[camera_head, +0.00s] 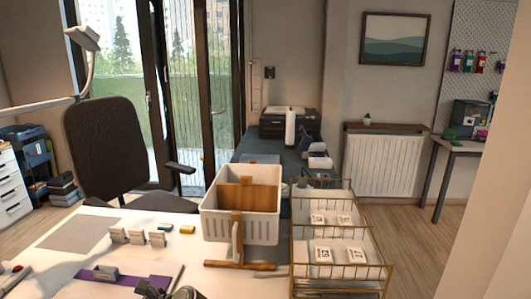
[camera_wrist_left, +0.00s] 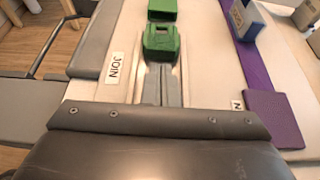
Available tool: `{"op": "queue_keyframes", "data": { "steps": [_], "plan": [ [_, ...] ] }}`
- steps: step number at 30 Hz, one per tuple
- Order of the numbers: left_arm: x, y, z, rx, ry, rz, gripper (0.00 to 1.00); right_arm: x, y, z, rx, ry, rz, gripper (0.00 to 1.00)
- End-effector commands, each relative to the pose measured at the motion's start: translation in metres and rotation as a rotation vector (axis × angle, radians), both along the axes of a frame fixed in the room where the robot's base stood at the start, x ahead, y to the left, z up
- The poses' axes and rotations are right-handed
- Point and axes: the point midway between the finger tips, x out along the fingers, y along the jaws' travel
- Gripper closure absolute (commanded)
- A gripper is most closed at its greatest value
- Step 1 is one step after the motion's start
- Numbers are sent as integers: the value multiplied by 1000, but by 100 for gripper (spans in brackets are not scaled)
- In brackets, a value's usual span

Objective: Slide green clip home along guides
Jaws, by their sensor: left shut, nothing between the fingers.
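In the left wrist view a green clip (camera_wrist_left: 163,44) sits at the upper middle, directly ahead of my left gripper (camera_wrist_left: 161,70). The gripper's fingers are shut together and empty, with their tips close to the clip's near side. I cannot tell whether they touch it. A second green piece (camera_wrist_left: 162,10) lies just beyond the clip, almost in line with it. The guides under the clip are mostly hidden. A white label reading JOIN (camera_wrist_left: 114,70) lies left of the fingers. My right gripper cannot be made out.
A blue clip (camera_wrist_left: 243,20) stands on a purple strip (camera_wrist_left: 258,68) to the right; the strip also shows in the head view (camera_head: 150,281). Several grey clips (camera_head: 118,235) stand on the white table (camera_head: 60,262). A white bin (camera_head: 265,226) and wire rack (camera_head: 340,275) stand right.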

Motion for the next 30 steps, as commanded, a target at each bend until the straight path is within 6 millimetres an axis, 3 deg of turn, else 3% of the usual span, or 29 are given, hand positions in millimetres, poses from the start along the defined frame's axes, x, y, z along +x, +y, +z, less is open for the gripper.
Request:
{"op": "queue_keyframes", "data": {
  "steps": [30],
  "plan": [
    [1, 10, 0, 1, 0, 1, 100, 0, -1, -3, -1, 0, 1, 38]
  ]
}}
